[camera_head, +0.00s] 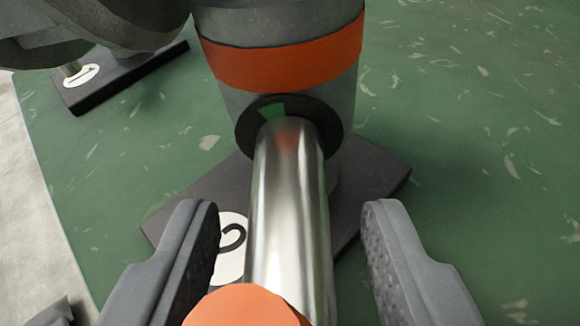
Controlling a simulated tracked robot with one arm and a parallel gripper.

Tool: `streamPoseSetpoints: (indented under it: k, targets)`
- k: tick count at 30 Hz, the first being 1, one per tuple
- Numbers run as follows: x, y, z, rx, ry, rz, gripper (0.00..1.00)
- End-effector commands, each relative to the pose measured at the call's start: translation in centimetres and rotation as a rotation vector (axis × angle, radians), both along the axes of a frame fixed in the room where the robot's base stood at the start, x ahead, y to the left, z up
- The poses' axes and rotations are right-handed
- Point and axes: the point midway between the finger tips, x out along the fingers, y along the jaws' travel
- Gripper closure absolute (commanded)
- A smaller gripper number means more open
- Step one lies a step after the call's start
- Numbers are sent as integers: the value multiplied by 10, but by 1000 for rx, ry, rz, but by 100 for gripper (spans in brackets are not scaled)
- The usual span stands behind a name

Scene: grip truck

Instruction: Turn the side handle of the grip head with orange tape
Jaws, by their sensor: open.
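The grip head (225,100) is a grey cylinder with a band of orange tape (285,60) around it, at the top centre. A shiny metal side handle (290,220) sticks out of a dark round collar (247,130) on its side and points toward me. The handle has an orange end (245,308) at the bottom of the view. My gripper (290,225) is open, with one finger left of the handle and one right of it. Both fingers look apart from the handle. A small green mark (271,112) shows on the collar.
A dark base plate (375,185) with a partly hidden white number label (231,262) lies under the head. Another dark plate (125,75) with a white label and grey parts above it is at the upper left. The green speckled surface (470,130) is clear at right.

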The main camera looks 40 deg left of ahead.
Motion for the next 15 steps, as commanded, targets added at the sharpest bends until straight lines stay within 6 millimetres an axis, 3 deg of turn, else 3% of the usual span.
streamPoseSetpoints:
  k: [13, 15]
  targets:
    - [8, 5, -4, 1, 0, 0, 59]
    - [8, 5, -4, 2, 1, -1, 78]
